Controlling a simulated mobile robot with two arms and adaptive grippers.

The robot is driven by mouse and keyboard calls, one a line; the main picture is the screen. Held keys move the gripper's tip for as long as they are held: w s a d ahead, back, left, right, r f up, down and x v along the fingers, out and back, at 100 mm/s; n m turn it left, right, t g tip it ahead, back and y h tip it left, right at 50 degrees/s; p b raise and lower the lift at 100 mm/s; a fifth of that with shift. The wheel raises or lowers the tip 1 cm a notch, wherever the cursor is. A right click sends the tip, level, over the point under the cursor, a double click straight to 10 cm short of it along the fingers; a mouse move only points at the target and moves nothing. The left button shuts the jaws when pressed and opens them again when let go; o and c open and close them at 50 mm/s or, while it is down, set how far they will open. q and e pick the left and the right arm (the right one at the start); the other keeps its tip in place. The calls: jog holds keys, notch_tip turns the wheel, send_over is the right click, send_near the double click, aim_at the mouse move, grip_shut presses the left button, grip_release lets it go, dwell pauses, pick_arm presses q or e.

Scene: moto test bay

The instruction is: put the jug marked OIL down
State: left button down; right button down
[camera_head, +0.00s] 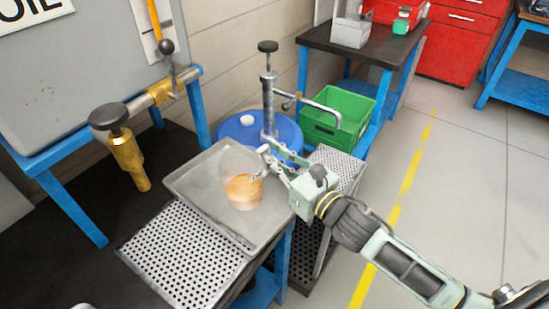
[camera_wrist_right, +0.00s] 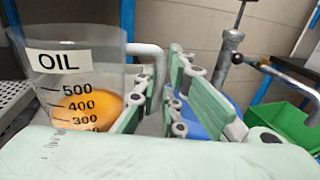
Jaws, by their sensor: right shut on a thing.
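The jug marked OIL (camera_wrist_right: 75,85) is clear, with a scale on its side and amber liquid inside. It stands upright in the right wrist view, at the left. In the head view the jug (camera_head: 243,190) shows over the grey metal tray (camera_head: 190,181); I cannot tell whether its base touches the tray. My right gripper (camera_head: 266,152) is shut on the jug's handle (camera_wrist_right: 150,52), at the jug's right side. The handle is partly hidden by the fingers. My left gripper is not in view.
A grey tank with a brass tap (camera_head: 126,158) stands at left. A perforated plate (camera_head: 183,257) lies in front of the tray. Behind are a blue drum (camera_head: 232,133) with a hand pump (camera_head: 269,95) and a green crate (camera_head: 335,120). Open floor lies at right.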

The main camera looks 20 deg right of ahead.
jog(key=c, duration=1.8)
grip_release()
jog(key=shift+c, duration=0.2)
jog(key=shift+r, duration=0.1)
jog(key=shift+s+d, duration=0.1)
jog(key=shift+s, duration=0.15)
jog(key=b+v, duration=0.2)
jog(key=v, duration=0.9)
jog(key=shift+s, duration=0.25)
